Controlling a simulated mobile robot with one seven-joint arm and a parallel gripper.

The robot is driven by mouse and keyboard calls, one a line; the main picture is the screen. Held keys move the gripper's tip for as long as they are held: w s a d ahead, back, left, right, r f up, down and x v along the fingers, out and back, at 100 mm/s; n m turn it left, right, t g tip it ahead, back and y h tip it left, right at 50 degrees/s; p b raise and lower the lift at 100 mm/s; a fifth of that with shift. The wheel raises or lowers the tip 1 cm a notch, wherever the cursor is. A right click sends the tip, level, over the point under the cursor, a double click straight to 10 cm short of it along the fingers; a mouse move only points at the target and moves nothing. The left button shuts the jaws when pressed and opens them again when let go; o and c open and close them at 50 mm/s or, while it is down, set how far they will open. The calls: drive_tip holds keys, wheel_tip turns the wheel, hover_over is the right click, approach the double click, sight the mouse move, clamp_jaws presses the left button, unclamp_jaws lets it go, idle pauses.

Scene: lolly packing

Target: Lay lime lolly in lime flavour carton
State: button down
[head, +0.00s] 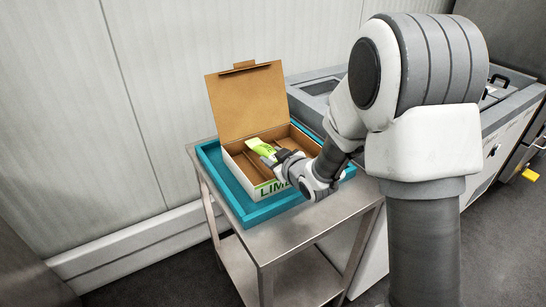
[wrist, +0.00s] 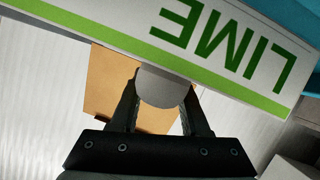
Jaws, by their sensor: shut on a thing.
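The lime lolly (head: 263,148), in a green and pale wrapper, is held in my gripper (head: 283,155), over the open carton. The carton (head: 232,150) has white outer walls, a brown inside and a raised brown lid. Its front reads LIME in green, and this front also shows upside down in the wrist view (wrist: 215,45). In the wrist view, my gripper (wrist: 163,100) has its fingers on either side of a rounded grey end, which seems to be part of what I hold. Whether the lolly touches the carton is unclear. My gripper hides part of the inside.
The carton stands in a teal tray (head: 222,187) on a steel table (head: 290,236) with a lower shelf. A grey chest with a recessed top (head: 315,87) stands behind it at the right. A pale panelled wall (head: 70,110) is at the left and back.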

drive_tip(key=shift+f+b, duration=0.35)
drive_tip(key=shift+b, duration=0.1)
drive_tip(key=shift+f+b, duration=0.25)
drive_tip(key=shift+b, duration=0.1)
drive_tip(key=shift+c, duration=1.9)
unclamp_jaws()
drive_tip(key=shift+r, duration=0.1)
